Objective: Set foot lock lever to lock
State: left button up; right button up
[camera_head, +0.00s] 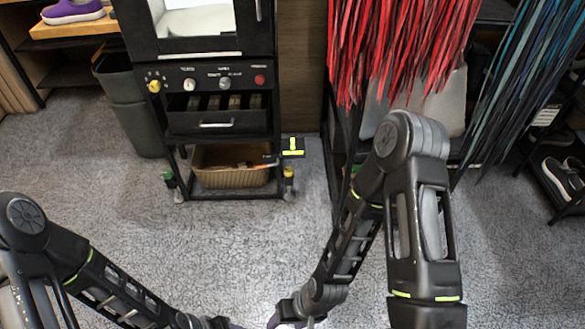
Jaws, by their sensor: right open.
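A black wheeled cart (224,122) stands at the upper middle. Low on its front left leg is a small green part (168,176), and low on its front right leg is a small yellow part (289,173). Either may belong to the foot lock; they are too small to tell a lever's position. My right gripper (277,319) is at the bottom edge, open, on the near side of the cart and well apart from it. My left gripper (217,322) is at the bottom edge, mostly cut off, and its jaws do not show clearly.
A wicker basket (230,165) sits on the cart's lower shelf. A grey bin (131,110) stands left of it. Red strips (400,45) hang at right. Carpet in front is clear.

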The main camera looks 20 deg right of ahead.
aim_at(262, 166)
jog(key=i+u, duration=0.75)
